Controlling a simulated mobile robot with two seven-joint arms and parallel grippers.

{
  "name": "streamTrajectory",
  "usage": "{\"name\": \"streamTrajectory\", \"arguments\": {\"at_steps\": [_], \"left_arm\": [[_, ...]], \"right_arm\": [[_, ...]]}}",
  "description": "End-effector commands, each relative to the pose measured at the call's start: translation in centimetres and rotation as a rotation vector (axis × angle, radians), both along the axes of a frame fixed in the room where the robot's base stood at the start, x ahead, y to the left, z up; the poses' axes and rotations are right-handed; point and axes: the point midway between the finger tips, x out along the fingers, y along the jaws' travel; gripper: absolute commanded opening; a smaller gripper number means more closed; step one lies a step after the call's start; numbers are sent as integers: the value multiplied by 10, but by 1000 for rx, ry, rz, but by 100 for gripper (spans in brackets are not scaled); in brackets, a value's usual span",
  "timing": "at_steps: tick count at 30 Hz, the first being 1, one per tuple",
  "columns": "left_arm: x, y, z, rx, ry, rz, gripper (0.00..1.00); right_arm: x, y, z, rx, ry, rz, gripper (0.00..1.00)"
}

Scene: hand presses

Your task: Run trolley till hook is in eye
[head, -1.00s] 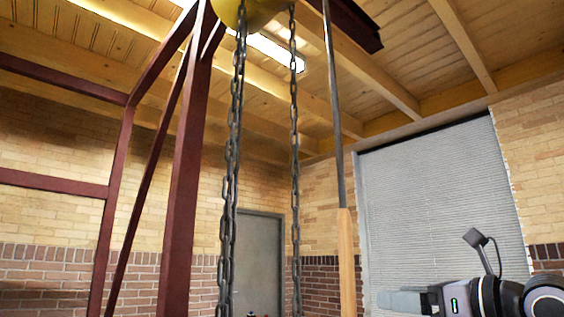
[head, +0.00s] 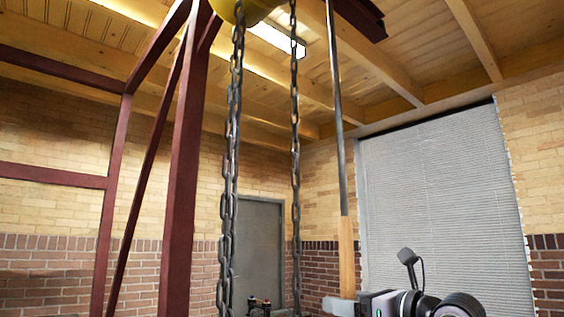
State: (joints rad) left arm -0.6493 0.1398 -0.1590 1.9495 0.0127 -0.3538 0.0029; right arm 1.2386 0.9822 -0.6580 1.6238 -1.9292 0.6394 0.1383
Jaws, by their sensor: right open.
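A yellow rounded body (head: 238,10), likely part of the trolley or hoist, shows at the top edge, mostly cut off. Two dark chains, a left one (head: 231,150) and a right one (head: 295,150), hang from the top. A grey rod with a wooden handle (head: 346,255) hangs to their right. My right gripper (head: 338,306) is at the bottom, by the lower end of the wooden handle; I cannot tell whether it touches. It is open. The hook and the eye are not in view. My left gripper is not in view.
A dark red steel frame (head: 182,170) stands at left, with a dark red beam (head: 360,14) overhead. Behind are a grey door (head: 258,250), brick walls and a large grey shutter (head: 440,210). A small dark object (head: 259,305) shows at the bottom edge.

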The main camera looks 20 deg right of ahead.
Motion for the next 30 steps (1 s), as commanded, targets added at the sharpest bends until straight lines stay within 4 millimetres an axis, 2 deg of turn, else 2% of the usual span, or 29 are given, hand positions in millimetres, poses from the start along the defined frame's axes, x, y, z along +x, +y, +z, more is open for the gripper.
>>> {"name": "streamTrajectory", "arguments": {"at_steps": [5, 6, 8, 12, 17, 30], "left_arm": [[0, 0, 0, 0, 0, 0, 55], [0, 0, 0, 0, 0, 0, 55], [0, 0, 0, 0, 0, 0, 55], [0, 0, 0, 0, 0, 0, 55], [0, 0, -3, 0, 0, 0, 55], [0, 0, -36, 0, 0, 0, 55]], "right_arm": [[0, 0, 0, 0, 0, 0, 68], [0, 0, 0, 0, 0, 0, 65], [0, 0, 0, 0, 0, 0, 45], [0, 0, 0, 0, 0, 0, 0], [-1, 3, -1, -1, -2, 2, 0], [-24, 58, -4, -1, 0, 11, 0]]}}
